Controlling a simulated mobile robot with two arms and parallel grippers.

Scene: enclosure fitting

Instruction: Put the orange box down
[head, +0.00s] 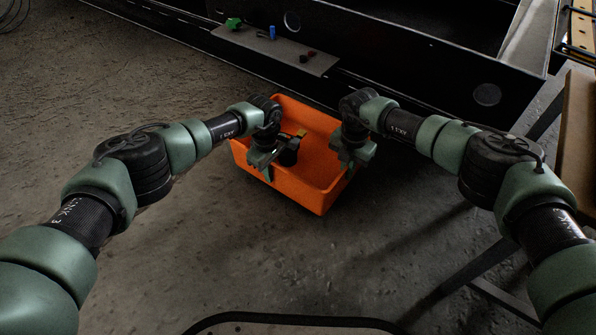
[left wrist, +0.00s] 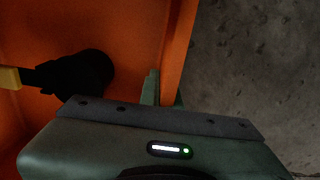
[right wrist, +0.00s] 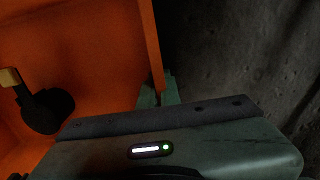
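The orange box (head: 290,188) is an open tray, seen below and ahead in the head view. My left gripper (head: 264,168) is at its left wall; in the left wrist view its green fingers (left wrist: 163,90) lie on both sides of the orange wall (left wrist: 176,50). My right gripper (head: 350,158) is at the right wall; in the right wrist view its fingers (right wrist: 157,92) also straddle the wall (right wrist: 151,45). Both look shut on the box. I cannot tell whether the box's underside touches the floor.
A black tool with a yellow end (right wrist: 45,108) lies inside the box. Behind stands a large black enclosure (head: 400,55), with a ledge (head: 275,48) bearing small green, blue and red parts. A table frame (head: 480,262) is at right. Concrete floor (head: 230,240) is clear in front.

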